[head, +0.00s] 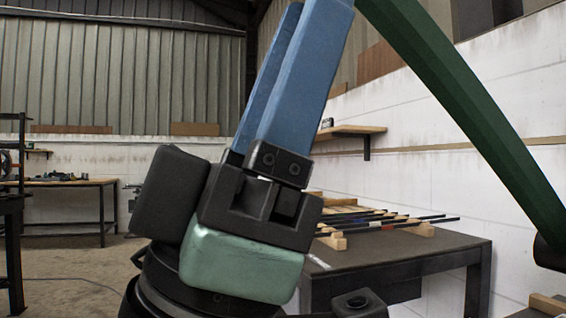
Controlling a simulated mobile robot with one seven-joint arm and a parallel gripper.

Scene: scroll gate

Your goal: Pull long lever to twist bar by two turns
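My gripper is not in view. My own arm fills the middle of the head view, with blue links rising out of the top edge and a dark green link running down to the right edge. No long lever can be made out in this view. Several thin dark bars (377,221) lie side by side on wooden blocks on a dark table (411,253) to the right behind the arm. I cannot tell whether the task's bar is among them.
A wooden wall shelf (351,130) is above the table. A wooden piece (547,304) shows at the lower right corner. The concrete floor (75,262) at the left is mostly open, with a thin cable on it.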

